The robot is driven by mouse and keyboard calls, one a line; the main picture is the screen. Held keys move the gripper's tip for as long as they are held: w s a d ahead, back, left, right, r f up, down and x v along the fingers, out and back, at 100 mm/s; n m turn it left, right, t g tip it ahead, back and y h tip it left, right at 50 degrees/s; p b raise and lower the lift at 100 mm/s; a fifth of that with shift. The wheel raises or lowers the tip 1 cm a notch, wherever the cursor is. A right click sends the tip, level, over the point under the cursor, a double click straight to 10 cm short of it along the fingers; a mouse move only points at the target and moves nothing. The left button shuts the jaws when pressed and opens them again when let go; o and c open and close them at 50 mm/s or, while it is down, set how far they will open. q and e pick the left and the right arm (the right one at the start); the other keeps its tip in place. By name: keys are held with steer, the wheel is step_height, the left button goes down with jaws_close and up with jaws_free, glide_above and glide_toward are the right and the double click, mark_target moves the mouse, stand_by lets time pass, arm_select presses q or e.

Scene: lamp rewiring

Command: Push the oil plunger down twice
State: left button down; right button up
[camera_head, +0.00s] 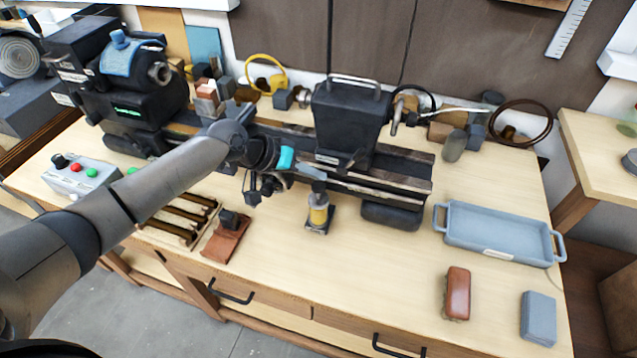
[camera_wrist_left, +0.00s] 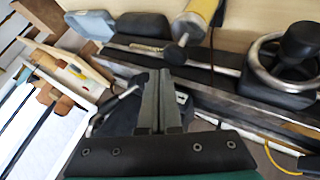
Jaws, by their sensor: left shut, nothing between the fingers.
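The oiler (camera_head: 319,212) is a small bottle with a yellow body and a grey top, standing upright on a dark base at the front of the lathe. Its plunger top (camera_head: 318,188) is just below my left gripper (camera_head: 318,174). The left gripper is shut and empty, reaching in from the left. In the left wrist view, its closed fingers (camera_wrist_left: 158,82) point toward a dark round knob (camera_wrist_left: 175,54) below a pale collar and yellow body, which looks like the oiler. I cannot tell whether the fingertips touch the plunger. My right gripper is not in view.
The lathe (camera_head: 400,172) runs behind the oiler. A brown leather piece with a dark block (camera_head: 228,240) lies left of it. A blue-grey tray (camera_head: 500,235), a red-brown block (camera_head: 457,293) and a grey block (camera_head: 538,318) are on the right. The table front between is clear.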

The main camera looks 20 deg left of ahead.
mark_target(317, 187)
arm_select(q)
steer(key=shift+f, duration=0.15)
steer(key=shift+f, duration=0.3)
steer(key=shift+s+f+b, duration=0.1)
steer(key=shift+f+b, duration=1)
steer(key=shift+f, duration=0.3)
stand_by(1.2)
steer(key=shift+r, duration=0.1)
steer(key=shift+r+p, duration=1.65)
steer(key=shift+p, duration=0.05)
steer(key=shift+r, duration=0.15)
step_height(317, 187, up, 5)
steer(key=p, duration=0.5)
stand_by(1.8)
